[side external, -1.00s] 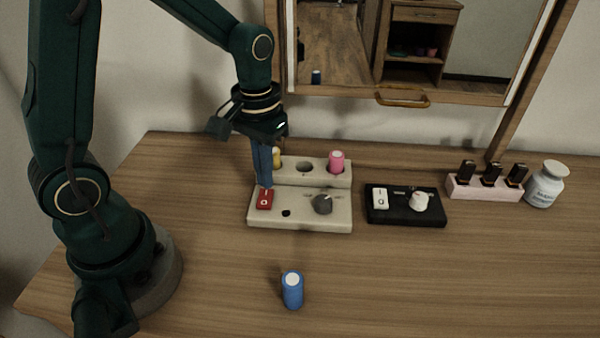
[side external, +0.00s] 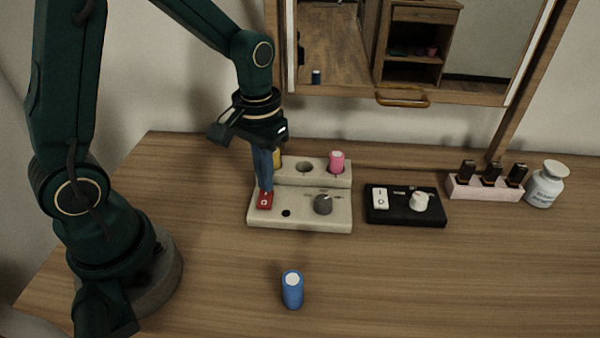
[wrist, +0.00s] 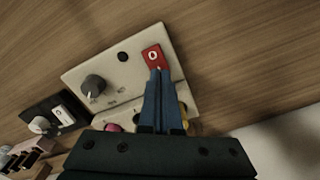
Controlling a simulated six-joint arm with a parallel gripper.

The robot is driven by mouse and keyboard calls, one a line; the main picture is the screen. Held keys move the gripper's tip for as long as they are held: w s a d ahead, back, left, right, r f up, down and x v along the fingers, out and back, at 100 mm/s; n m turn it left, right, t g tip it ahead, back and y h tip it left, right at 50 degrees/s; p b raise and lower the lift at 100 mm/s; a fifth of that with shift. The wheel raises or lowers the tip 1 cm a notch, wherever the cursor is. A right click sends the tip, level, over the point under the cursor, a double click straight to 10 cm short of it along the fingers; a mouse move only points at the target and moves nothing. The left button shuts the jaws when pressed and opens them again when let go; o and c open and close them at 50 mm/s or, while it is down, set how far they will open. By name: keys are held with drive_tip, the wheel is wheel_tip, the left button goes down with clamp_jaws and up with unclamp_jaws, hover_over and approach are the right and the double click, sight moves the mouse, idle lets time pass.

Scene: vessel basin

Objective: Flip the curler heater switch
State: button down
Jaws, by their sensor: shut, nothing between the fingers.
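The curler heater (side external: 300,217) is a cream stepped box on the wooden table, with a grey knob (side external: 323,204) and a red rocker switch (side external: 264,200) marked with white symbols. My gripper (side external: 266,189) is shut and empty, pointing down with its blue fingertips at the back end of the red switch. In the wrist view the fingertips (wrist: 160,72) overlap the end of the red switch (wrist: 153,57) and hide its "I" end; the "O" end shows. Contact looks likely, but I cannot tell how hard the tips press.
On the heater's raised back sit a pink curler (side external: 337,161) and a partly hidden yellow one (side external: 277,157). A black box (side external: 405,206) with a white switch stands to the right. Table at front right is clear.

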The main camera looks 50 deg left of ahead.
drive_tip(key=shift+f, duration=0.5)
drive_tip(key=shift+r, duration=3.55)
drive_tip(key=s+d+r+m+t, duration=0.3)
drive_tip(key=s+r+t, duration=0.2)
drive_tip(key=s, duration=0.4)
drive_tip(key=shift+t, duration=0.3)
